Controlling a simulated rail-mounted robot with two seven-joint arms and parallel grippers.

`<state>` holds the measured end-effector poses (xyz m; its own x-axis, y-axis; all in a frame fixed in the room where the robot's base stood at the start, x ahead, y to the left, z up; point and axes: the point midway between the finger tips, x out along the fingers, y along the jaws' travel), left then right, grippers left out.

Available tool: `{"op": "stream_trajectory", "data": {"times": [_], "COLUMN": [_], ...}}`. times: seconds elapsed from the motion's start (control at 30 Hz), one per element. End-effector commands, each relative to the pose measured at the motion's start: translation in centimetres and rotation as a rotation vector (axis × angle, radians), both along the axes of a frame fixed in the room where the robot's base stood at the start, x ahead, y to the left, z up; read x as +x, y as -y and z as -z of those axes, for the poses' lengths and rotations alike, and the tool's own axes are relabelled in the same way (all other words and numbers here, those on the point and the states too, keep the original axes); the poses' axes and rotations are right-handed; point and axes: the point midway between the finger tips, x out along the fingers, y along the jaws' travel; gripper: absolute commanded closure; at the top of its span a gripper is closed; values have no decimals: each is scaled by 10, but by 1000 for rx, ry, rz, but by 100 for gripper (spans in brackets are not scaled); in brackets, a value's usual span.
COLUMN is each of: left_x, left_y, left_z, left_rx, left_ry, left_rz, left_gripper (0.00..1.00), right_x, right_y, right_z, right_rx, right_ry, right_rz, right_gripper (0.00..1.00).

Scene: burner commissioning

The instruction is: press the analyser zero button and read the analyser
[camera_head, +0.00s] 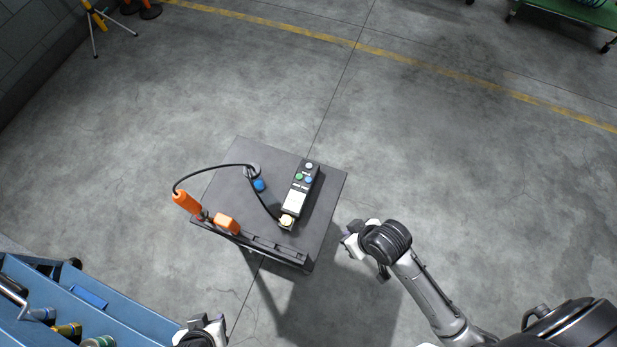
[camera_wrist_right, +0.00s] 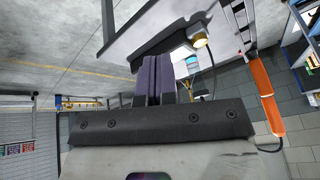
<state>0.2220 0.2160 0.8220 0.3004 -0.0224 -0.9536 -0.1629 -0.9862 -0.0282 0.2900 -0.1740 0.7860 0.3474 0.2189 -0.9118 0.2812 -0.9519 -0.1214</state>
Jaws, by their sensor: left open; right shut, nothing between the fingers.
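The analyser (camera_head: 300,190) is a dark handheld box lying on a small grey-topped stand (camera_head: 235,165). Its face has white, green and blue buttons and a pale label or screen; I cannot read any value or tell which button is zero. A black cable runs from its yellowish end fitting to an orange probe handle (camera_head: 185,202) at the stand's left edge. My right gripper (camera_head: 350,240) is shut and empty, just off the stand's right side, apart from the analyser. In the right wrist view its fingers (camera_wrist_right: 153,80) are together. My left gripper (camera_head: 206,326) is open at the bottom edge.
A blue knob-like item (camera_head: 259,185) and an orange block (camera_head: 227,223) are on the stand. A blue cart (camera_head: 110,318) with coloured items stands at lower left. Concrete floor is open behind and right of the stand. A green trolley (camera_head: 575,12) stands far right.

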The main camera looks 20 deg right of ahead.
Motion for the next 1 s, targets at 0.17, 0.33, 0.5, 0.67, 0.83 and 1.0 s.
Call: {"op": "stream_trajectory", "data": {"times": [0.17, 0.33, 0.5, 0.67, 0.83, 1.0], "left_x": [1, 2, 2, 2, 2, 2], "left_y": [-2, -4, -4, -3, -1, 0], "left_z": [-28, -45, -54, -57, -57, -57], "left_rx": [7, 13, 13, 10, 4, -1], "left_ry": [3, 6, 6, 6, 6, 5], "left_rz": [4, 7, 7, 5, 2, -2], "left_gripper": [57, 57, 57, 57, 57, 57], "right_x": [87, 157, 208, 230, 236, 235], "right_y": [-34, -39, -29, -20, -18, -18], "right_z": [2, -1, -9, -14, -14, -14], "right_rx": [187, 325, 410, 444, 455, 454], "right_ry": [44, 59, 72, 81, 83, 83], "right_rz": [-73, -53, 8, 47, 58, 57], "right_gripper": [100, 100, 100, 100, 100, 100]}}
